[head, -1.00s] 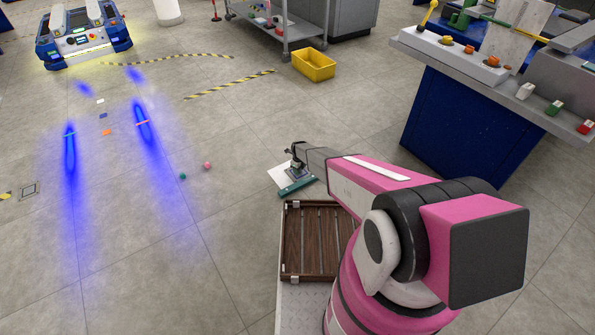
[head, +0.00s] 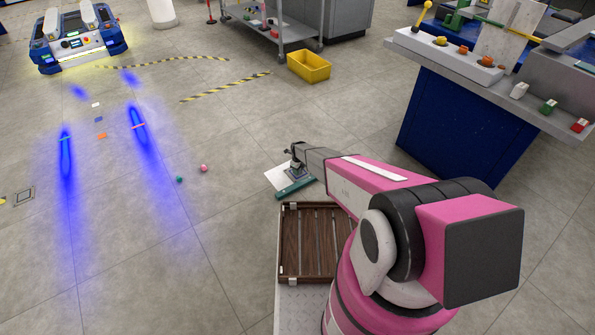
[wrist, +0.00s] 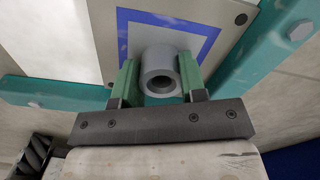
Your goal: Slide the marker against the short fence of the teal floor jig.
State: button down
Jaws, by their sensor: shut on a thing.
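One teal fence (wrist: 50,92) of the floor jig lies at the left in the wrist view. Another teal fence (wrist: 275,42) runs diagonally at the right, along the plate's edge. My fingers hide part of the plate, so contact with the fences is unclear.
A brown slatted wooden tray (head: 310,240) is just in front of the jig. A blue bench (head: 460,125) stands at the right, and a yellow bin (head: 309,66) lies farther back. Small pink (head: 203,168) and green (head: 180,179) balls are on open floor at the left.

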dwell(0.3)
jog(key=c, duration=0.6)
grip_release()
notch_tip(320, 180, up, 11)
